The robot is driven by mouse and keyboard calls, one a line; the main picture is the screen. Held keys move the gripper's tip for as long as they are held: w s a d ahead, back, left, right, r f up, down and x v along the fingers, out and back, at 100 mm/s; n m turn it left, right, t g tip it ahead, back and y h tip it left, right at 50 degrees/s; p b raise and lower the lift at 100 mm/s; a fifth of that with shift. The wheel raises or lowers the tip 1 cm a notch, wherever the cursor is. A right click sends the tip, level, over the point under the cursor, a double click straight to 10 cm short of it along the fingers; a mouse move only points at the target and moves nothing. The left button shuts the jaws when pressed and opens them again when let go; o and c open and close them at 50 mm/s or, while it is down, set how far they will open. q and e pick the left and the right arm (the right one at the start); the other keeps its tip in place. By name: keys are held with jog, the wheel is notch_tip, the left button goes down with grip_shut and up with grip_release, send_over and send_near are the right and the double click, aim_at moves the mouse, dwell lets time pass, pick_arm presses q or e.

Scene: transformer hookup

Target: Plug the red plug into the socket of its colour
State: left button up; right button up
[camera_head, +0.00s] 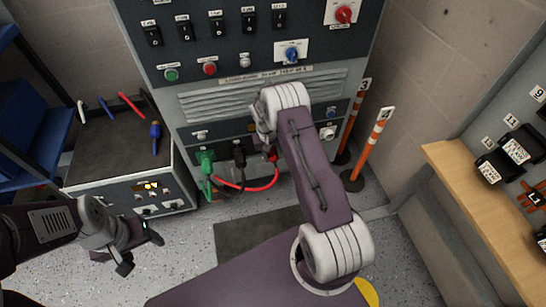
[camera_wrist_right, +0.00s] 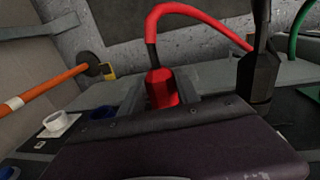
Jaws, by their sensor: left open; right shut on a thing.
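The red plug (camera_head: 273,155) is at the lower front panel of the grey cabinet, mostly hidden by my right arm in the head view. The right wrist view shows it (camera_wrist_right: 161,89) upright between the fingers of my right gripper (camera_wrist_right: 164,98), with a red cable (camera_wrist_right: 187,9) looping from its top. My right gripper is shut on it. The red socket is hidden, and I cannot tell whether the plug sits in it. My left gripper (camera_head: 133,247) is open and empty at the lower left, away from the cabinet.
A green plug (camera_head: 207,161) and a black plug (camera_head: 238,154) are at the panel left of the red plug. A blue socket (camera_wrist_right: 103,112) and a white one (camera_wrist_right: 58,124) are beside it. Orange posts (camera_head: 368,146) stand right; a wooden bench (camera_head: 480,215) is further right.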

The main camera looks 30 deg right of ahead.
jog(key=shift+w, duration=0.2)
jog(key=o, duration=1.3)
jog(key=shift+o, duration=0.2)
jog(key=shift+o, duration=1.2)
jog(key=shift+r, duration=0.15)
jog(key=r+p, duration=0.6)
jog(key=r, duration=0.1)
jog(key=shift+a, duration=0.4)
jog(key=shift+f, duration=0.1)
